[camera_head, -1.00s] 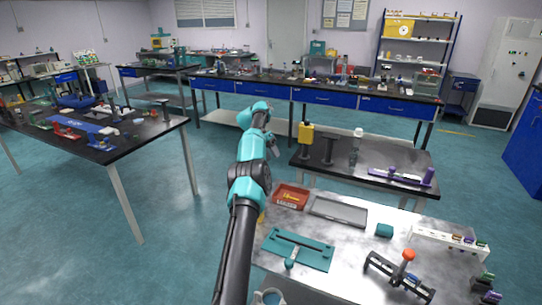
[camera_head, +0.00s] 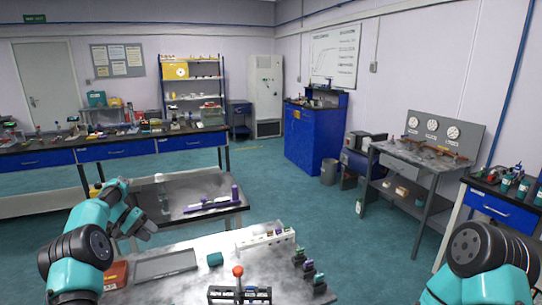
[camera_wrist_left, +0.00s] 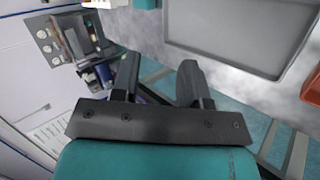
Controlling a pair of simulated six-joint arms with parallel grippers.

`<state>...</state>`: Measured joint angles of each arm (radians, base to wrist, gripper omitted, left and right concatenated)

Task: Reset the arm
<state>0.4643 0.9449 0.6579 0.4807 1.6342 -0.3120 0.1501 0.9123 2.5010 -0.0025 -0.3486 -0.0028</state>
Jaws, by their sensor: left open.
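My left arm comes in from the left in the head view, bent over the far left part of the near grey table (camera_head: 200,285). Its gripper (camera_head: 147,229) is raised near the gap between that table and the dark table behind. The left wrist view shows its two dark fingers (camera_wrist_left: 158,72) apart, with nothing between them. Part of my right arm (camera_head: 485,265) shows at the lower right; its gripper is out of frame.
The near table holds a red box (camera_head: 115,276), a grey tray (camera_head: 166,264), a teal block (camera_head: 215,259), a white vial rack (camera_head: 265,238), a red-knobbed device (camera_head: 238,271) and dark bottles (camera_head: 309,268). A purple device (camera_head: 212,202) lies on the table behind.

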